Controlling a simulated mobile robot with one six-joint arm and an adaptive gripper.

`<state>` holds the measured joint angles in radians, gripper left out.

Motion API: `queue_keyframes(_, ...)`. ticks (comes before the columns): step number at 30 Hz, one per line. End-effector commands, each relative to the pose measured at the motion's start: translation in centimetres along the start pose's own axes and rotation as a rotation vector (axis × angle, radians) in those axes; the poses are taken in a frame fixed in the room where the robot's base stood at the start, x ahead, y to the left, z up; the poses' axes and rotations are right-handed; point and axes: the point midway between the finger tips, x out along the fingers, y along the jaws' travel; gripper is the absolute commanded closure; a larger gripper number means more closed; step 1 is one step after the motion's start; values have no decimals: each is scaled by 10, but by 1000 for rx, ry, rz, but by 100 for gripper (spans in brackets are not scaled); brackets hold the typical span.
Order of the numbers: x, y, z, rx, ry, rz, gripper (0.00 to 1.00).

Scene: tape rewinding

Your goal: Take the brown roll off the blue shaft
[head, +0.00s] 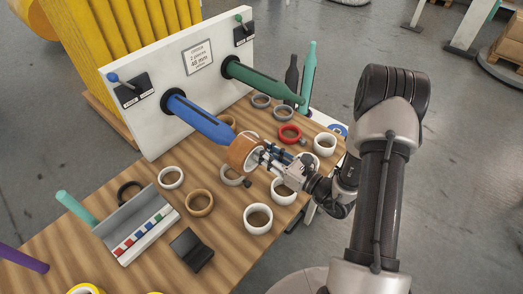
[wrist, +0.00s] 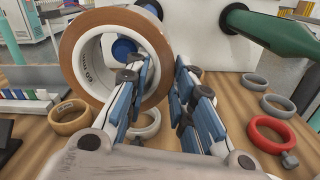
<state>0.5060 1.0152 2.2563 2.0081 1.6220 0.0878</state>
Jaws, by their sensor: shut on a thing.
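The brown roll (head: 241,151), a wide ring with a white core, is at the free end of the blue shaft (head: 200,117). In the wrist view the roll (wrist: 95,28) fills the upper left, and the blue shaft (wrist: 124,47) shows through its core. I cannot tell whether the roll still surrounds the shaft's tip or is just clear of it. My gripper (head: 264,157) is shut on the roll's near right wall, one finger inside the core and one outside, as the wrist view (wrist: 166,65) shows.
A green shaft (head: 265,80) sticks out of the white panel (head: 160,129) to the right of the blue one. Several loose rings lie on the wooden table below, including a red ring (head: 289,134). A grey tray (head: 138,224) and a black block (head: 191,249) stand front left.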

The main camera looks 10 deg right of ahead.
Motion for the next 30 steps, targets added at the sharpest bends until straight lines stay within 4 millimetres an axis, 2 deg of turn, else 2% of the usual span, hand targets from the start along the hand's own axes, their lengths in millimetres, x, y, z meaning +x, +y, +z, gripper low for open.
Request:
queue_keyframes(9,-86,-2,3,3,-8,-11,100)
queue_keyframes(15,-131,-2,3,1,-8,-7,100)
queue_keyframes(21,-157,-1,2,0,-7,-3,100)
queue_keyframes(30,-165,0,1,0,-6,0,100)
